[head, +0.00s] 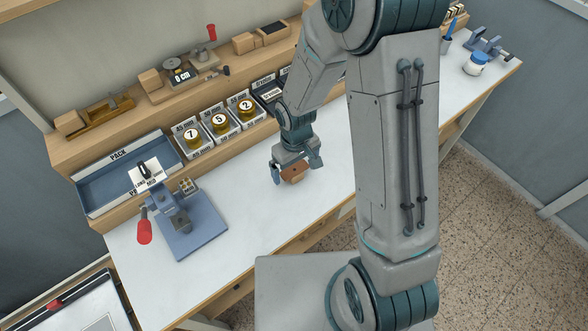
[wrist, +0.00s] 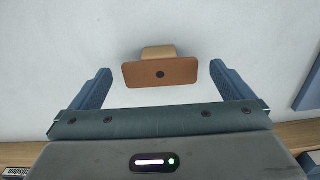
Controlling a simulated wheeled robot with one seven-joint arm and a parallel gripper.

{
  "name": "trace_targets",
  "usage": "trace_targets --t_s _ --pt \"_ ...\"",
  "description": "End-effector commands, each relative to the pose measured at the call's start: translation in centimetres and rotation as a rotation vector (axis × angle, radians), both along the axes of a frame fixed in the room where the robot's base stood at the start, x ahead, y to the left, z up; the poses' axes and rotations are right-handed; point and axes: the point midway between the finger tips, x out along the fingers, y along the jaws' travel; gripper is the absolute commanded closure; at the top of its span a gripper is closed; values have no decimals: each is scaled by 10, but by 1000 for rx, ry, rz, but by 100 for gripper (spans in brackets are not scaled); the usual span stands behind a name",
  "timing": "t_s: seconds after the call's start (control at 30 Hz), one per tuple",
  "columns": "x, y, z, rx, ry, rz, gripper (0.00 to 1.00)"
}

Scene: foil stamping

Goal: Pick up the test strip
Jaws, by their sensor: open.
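The test strip seems to be the flat brown rectangular piece (head: 294,173) with a dark dot; it also shows in the wrist view (wrist: 140,75). A tan block (wrist: 158,51) shows behind it there, and I cannot tell whether the two are joined. My gripper (head: 296,170) points down over the white bench top. In the wrist view, my gripper (wrist: 160,71) has its two blue fingers apart, one to each side of the brown piece, with a gap on both sides. Neither finger visibly touches it.
A blue stamping press (head: 195,225) with a red handle stands to the left, by a blue tray (head: 95,190) marked PACK. Several labelled bins (head: 220,122) line the shelf edge behind. A white jar (head: 475,64) stands far right. The bench top (head: 255,205) around my gripper is clear.

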Motion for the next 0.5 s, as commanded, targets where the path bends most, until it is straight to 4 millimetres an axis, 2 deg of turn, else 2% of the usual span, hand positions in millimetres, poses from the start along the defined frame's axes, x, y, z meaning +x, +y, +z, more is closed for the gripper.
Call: trace_targets --t_s 0.47,0.5 --pt "0 0 -2 0 0 0 0" --pt "0 0 -2 0 0 0 8"
